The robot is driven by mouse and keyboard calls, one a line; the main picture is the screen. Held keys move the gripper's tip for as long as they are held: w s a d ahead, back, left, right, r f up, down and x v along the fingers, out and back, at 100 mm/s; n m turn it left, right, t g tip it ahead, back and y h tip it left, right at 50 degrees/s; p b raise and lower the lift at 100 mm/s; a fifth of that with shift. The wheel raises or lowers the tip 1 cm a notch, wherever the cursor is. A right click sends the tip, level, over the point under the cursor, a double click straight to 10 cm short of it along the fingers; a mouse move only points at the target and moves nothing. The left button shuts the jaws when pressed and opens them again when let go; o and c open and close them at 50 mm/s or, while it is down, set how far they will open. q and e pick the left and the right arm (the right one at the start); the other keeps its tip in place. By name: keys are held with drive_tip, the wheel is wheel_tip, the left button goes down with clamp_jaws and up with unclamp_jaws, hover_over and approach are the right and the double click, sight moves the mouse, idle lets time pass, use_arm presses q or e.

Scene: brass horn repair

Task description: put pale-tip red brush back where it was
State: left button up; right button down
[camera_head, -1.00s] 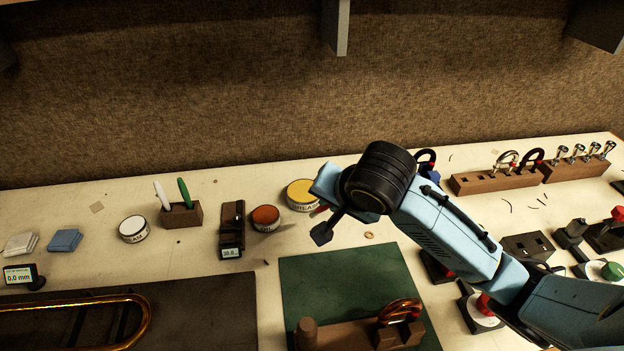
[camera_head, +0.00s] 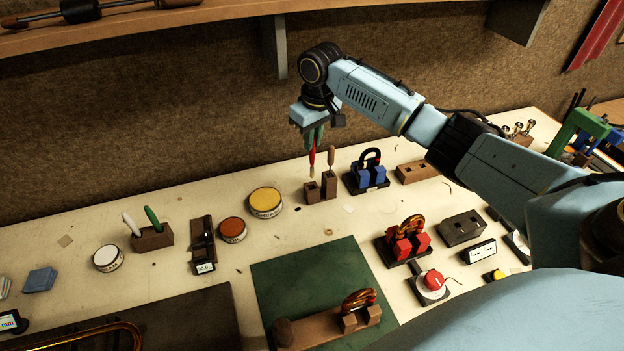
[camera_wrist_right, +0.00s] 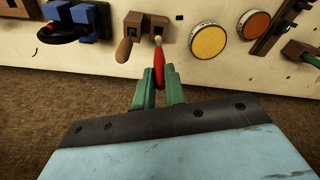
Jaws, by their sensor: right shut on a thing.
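The pale-tip red brush (camera_head: 312,158) hangs upright, tip down, in my right gripper (camera_head: 313,139), whose green fingers are shut on it. The brush also shows in the right wrist view (camera_wrist_right: 158,66), between the fingers (camera_wrist_right: 159,86). A small brown wooden block (camera_head: 320,190) stands on the bench below. The brush's pale tip is close above the left part of this block; the frames do not clearly show whether it touches. A wooden-handled tool (camera_head: 331,158) stands in the block's right part, and shows in the right wrist view too (camera_wrist_right: 125,48). My left gripper is not in view.
A yellow tin (camera_head: 266,201) stands left of the block, with an orange-brown tin (camera_head: 232,230) beyond it. A blue stand with a dark ring (camera_head: 366,176) is close on the right. A green mat (camera_head: 280,290) lies in front. The felt wall is behind.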

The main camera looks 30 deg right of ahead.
sight(313, 157)
wheel_tip(313, 157, down, 8)
drive_tip(key=shift+f, duration=0.1)
idle(0.4)
drive_tip(key=c, duration=1.5)
unclamp_jaws()
drive_tip(key=shift+f, duration=0.1)
drive_tip(key=shift+o, duration=0.2)
wheel_tip(313, 157, up, 12)
drive_tip(key=s, duration=0.1)
drive_tip(key=shift+s, duration=0.25)
